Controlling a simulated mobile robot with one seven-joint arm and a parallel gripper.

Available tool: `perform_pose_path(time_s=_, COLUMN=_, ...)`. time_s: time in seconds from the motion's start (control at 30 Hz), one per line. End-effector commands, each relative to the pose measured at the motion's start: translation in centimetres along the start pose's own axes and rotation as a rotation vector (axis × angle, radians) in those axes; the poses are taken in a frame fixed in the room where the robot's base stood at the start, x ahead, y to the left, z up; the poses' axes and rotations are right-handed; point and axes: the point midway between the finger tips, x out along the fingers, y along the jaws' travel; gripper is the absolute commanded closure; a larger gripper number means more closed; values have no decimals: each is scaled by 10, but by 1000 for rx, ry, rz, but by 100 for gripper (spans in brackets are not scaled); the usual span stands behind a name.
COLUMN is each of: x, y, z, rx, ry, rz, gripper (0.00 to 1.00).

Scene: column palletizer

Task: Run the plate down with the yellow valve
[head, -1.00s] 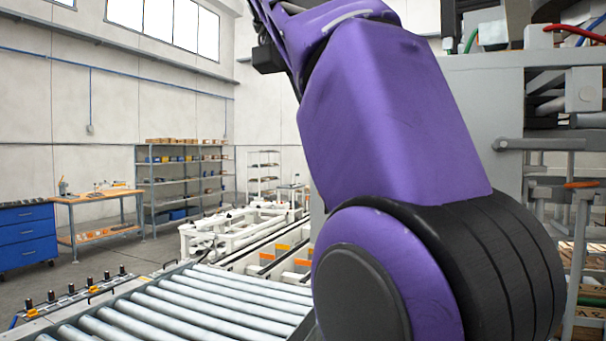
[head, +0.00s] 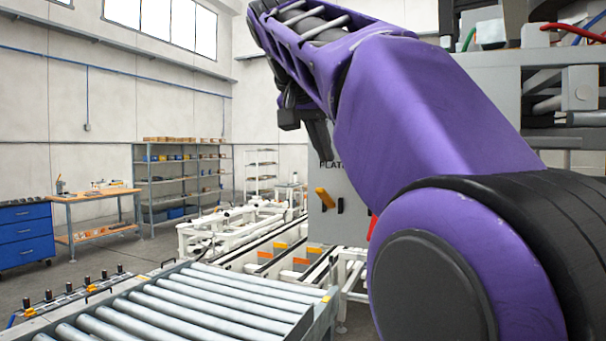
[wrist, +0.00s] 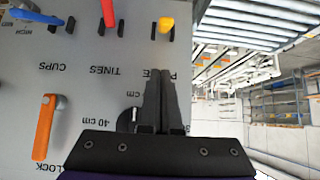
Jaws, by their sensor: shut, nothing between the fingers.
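The yellow valve (head: 325,198) is a short yellow lever on a grey panel, below the partly hidden "PLAT" label in the head view. In the wrist view, which is upside down, the yellow valve (wrist: 166,23) shows at the top, just beyond my fingertips. My gripper (wrist: 167,72) is shut and empty, its two dark fingers side by side over the panel and covering part of the plate label. In the head view my gripper (head: 325,147) hangs above the yellow lever, apart from it. I cannot make out the plate itself.
The panel also carries a red lever (wrist: 108,12) at TINES, a blue lever (wrist: 38,16) at CUPS and an orange lever (wrist: 44,127) by LOCK. A roller conveyor (head: 215,296) stands in front, with shelves (head: 180,180) behind.

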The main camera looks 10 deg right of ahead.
Motion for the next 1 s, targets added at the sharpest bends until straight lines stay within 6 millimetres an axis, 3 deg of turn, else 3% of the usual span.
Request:
perform_pose_path(time_s=0.07, x=17, y=2, z=1, rx=1, ry=-3, rz=3, gripper=100)
perform_pose_path(time_s=0.5, x=22, y=0, z=38, rx=-1, ry=0, rz=-1, gripper=100)
perform_pose_path(time_s=1.0, x=23, y=-1, z=39, rx=1, ry=3, rz=0, gripper=100)
